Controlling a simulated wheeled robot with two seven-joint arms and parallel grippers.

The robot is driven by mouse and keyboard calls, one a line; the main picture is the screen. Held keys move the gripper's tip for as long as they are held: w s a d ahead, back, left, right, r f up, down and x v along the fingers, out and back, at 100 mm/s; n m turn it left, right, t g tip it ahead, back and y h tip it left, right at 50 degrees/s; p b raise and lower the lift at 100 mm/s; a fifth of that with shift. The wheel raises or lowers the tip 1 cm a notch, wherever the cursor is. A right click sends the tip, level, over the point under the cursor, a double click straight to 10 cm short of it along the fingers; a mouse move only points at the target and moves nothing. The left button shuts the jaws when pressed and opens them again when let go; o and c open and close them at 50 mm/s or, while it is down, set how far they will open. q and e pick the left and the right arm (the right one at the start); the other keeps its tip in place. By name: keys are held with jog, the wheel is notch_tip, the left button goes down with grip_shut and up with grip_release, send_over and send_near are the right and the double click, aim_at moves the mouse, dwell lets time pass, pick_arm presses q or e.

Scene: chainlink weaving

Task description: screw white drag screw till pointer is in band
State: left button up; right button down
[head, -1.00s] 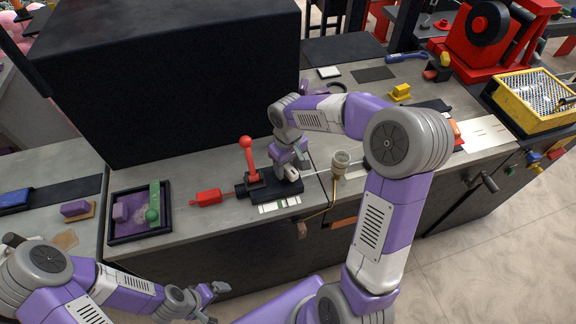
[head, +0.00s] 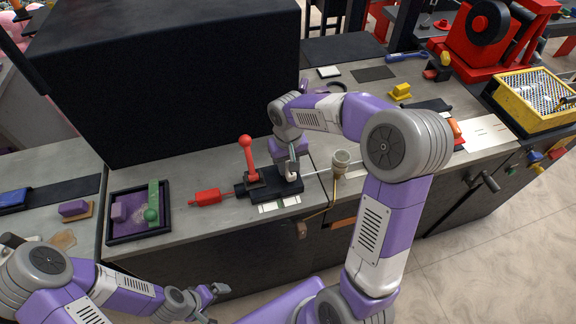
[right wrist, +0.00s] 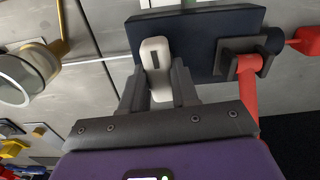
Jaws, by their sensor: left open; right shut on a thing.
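The white drag screw (right wrist: 155,56) is a rounded white knob with a dark slot, on the dark block (head: 262,187) of the fixture. My right gripper (right wrist: 160,82) is shut on it, one finger on each side; in the head view the gripper (head: 291,168) comes down from above and partly covers the knob. A white scale card (head: 270,207) with a green band lies in front of the block. The pointer is too small to tell against the band. My left gripper (head: 215,302) is open and empty, low in front of the bench.
A red lever (head: 248,158) rises from the block, with a red handle (head: 207,197) to its left. A pale cup-like ring (head: 341,160) stands to the right by a thin rod. A dark tray (head: 111,225) with purple and green pieces lies far left.

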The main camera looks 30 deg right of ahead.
jog(key=shift+s+f+m, duration=0.1)
jog(key=shift+f+m, duration=0.05)
jog(key=shift+m, duration=0.85)
jog(key=c, duration=0.8)
grip_release()
jog(key=shift+c, duration=0.2)
notch_tip(320, 180, up, 8)
jog(key=shift+f+p, duration=0.2)
jog(key=shift+p, duration=0.35)
